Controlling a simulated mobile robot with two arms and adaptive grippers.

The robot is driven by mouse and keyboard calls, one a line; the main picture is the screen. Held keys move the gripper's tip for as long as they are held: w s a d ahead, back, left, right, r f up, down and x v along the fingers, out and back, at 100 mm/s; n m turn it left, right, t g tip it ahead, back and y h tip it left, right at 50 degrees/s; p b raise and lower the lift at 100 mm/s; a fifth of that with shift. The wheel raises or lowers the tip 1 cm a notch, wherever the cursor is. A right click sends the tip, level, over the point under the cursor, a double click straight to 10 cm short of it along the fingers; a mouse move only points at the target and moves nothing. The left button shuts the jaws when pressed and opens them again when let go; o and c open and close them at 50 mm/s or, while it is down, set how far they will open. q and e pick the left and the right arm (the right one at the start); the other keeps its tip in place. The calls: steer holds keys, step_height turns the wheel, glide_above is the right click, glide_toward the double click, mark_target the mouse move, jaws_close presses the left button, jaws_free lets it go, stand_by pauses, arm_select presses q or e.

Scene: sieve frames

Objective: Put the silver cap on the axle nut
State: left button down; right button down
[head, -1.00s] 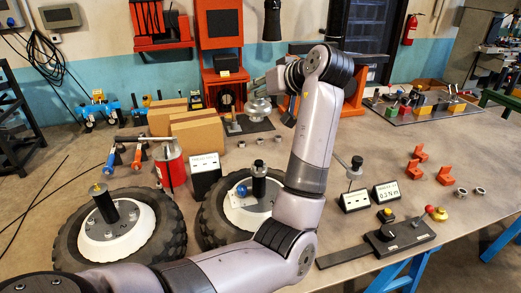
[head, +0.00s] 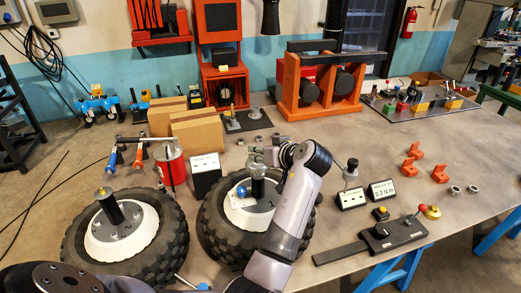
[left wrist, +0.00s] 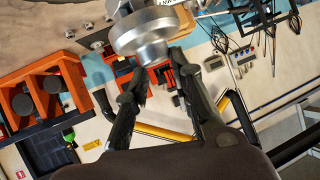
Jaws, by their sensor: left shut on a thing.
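The silver cap (head: 257,170) is a round, stepped metal piece. My left gripper (head: 264,155) is shut on it and holds it at the top of the dark axle (head: 258,188) of the right wheel (head: 215,222). The cap hides the axle's top end and the nut there; I cannot tell whether it touches or sits just above. In the left wrist view the cap (left wrist: 145,35) is large at the tips of the left gripper's fingers (left wrist: 155,62). My right gripper is not in view.
A black and white display box (head: 206,175) and a red canister (head: 172,168) stand behind the wheels. A lever tool (head: 393,235) lies to the right.

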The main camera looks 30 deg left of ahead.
arm_select(q)
steer(key=shift+f, duration=0.1)
steer(key=shift+f+b, duration=0.5)
steer(key=c, duration=1.4)
jaws_free()
